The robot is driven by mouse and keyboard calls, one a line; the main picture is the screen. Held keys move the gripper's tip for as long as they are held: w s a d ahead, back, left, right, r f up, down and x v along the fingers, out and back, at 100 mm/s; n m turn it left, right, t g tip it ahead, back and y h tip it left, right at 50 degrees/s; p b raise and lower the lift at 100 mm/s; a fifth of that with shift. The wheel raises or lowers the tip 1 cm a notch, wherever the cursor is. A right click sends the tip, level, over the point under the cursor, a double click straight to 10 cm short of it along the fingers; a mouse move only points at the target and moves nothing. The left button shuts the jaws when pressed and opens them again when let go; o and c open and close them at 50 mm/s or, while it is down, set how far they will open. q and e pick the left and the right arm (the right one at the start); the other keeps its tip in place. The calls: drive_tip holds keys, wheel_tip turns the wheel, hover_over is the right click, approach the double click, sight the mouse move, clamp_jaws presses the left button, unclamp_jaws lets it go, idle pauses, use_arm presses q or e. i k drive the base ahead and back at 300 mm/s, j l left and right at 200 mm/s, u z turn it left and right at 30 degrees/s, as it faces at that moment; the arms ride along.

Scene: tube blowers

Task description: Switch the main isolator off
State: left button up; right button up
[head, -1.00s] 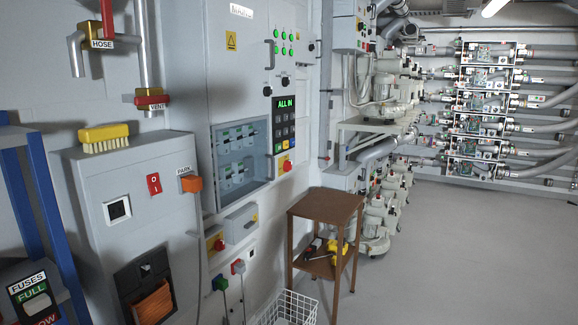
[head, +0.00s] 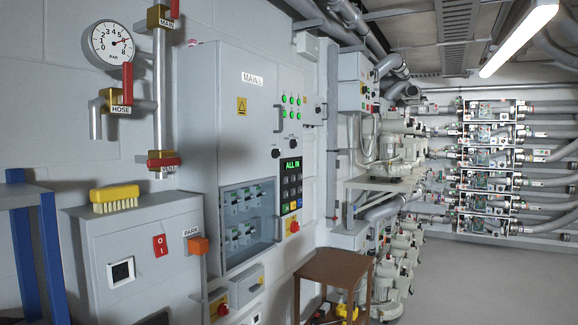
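A grey cabinet labelled MAINS (head: 240,150) stands against the wall, left of centre. A second red and yellow switch (head: 219,305) is low on the wall below the cabinet, near the bottom edge. I cannot tell from the labels which one is the main isolator, nor read their positions. Several green lamps (head: 291,99) are lit on the cabinet. Neither of my grippers is in view.
A grey box with a red rocker switch (head: 160,245) and a yellow brush (head: 115,198) on top stands at left. A brown side table (head: 335,268) stands below the cabinet's right side. Blue posts (head: 35,250) are far left. Floor is clear at right.

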sight(295, 226)
drive_tip(key=u, duration=0.2)
drive_tip(key=i+l+u, duration=0.3)
drive_tip(key=u, duration=0.15)
drive_tip(key=i+l+u, duration=0.25)
drive_tip(key=l+u, duration=0.15)
